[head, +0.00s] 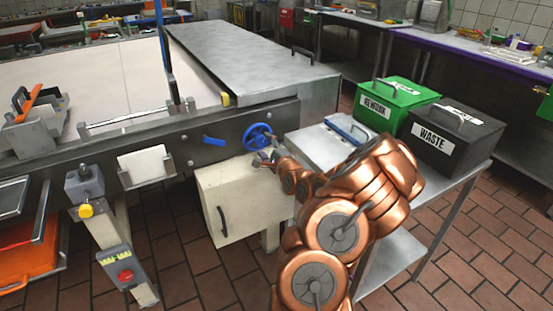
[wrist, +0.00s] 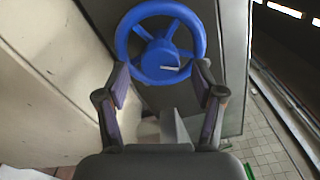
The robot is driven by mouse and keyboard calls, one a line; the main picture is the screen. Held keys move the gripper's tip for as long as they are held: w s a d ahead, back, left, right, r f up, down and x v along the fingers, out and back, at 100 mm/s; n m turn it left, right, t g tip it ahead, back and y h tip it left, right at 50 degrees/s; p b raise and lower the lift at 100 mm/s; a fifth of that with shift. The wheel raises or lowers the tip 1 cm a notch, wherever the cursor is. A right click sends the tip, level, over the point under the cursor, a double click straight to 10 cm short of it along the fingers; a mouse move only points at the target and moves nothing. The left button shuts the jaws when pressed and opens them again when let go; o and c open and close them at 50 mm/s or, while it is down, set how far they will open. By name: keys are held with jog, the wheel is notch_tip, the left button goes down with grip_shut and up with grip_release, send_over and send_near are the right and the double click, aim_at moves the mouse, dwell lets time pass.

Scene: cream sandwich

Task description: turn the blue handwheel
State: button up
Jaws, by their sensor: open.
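The blue handwheel (head: 257,137) is mounted on the dark front rail of the machine in the head view. It has a round rim, spokes and a blue hub with a pale mark. In the wrist view the handwheel (wrist: 160,44) fills the upper middle, straight ahead of my gripper (wrist: 160,84). The two fingers are spread apart, near the lower left and lower right of the rim. Nothing is held between them. I cannot tell whether the fingertips touch the rim. In the head view my gripper (head: 264,158) is just below the wheel, small and partly hidden by the arm.
A blue lever (head: 214,141) sits left of the wheel. A cream box (head: 240,200) with a dark handle hangs below it. A side table holds a metal case (head: 322,146), a green bin (head: 392,104) and a black WASTE bin (head: 450,135). Tiled floor is open in front.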

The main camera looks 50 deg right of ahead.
jog(key=v, duration=1)
jog(key=shift+w, duration=0.1)
dwell(0.3)
